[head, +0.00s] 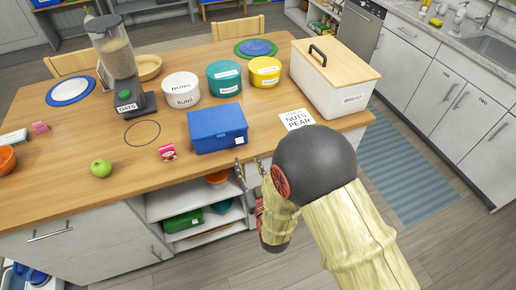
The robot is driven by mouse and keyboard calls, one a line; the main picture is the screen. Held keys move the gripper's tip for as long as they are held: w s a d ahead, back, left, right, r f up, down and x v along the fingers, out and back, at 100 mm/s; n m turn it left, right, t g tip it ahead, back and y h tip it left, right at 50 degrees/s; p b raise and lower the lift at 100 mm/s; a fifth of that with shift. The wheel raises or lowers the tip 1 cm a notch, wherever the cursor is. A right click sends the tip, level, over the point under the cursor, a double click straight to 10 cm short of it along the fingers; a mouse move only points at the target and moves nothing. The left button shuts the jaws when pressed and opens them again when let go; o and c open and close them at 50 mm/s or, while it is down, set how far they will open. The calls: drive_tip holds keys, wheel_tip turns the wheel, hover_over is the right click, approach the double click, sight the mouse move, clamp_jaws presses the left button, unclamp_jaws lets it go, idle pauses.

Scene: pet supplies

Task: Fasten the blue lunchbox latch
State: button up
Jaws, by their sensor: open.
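The blue lunchbox (217,130) stands on the wooden table near its front edge, with its lid down. Its latch is too small to make out, so I cannot tell whether it is fastened. My gripper (249,170) is just in front of the lunchbox's right front corner, at the table edge. Its two thin fingers are apart with nothing seen between them. I cannot tell whether a finger touches the box. My arm hides part of the table's front right edge.
The table (75,190) also holds a white canister (181,90), a teal canister (224,79), a yellow canister (264,73) and a white bread bin (325,90). Open shelves (195,205) sit below.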

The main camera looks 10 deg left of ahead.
sight(239, 141)
drive_tip(key=r+b+x, duration=0.1)
drive_tip(key=x, duration=0.7)
drive_tip(key=shift+r, duration=0.15)
drive_tip(key=shift+c, duration=0.9)
drive_tip(key=shift+a, duration=0.1)
clamp_jaws()
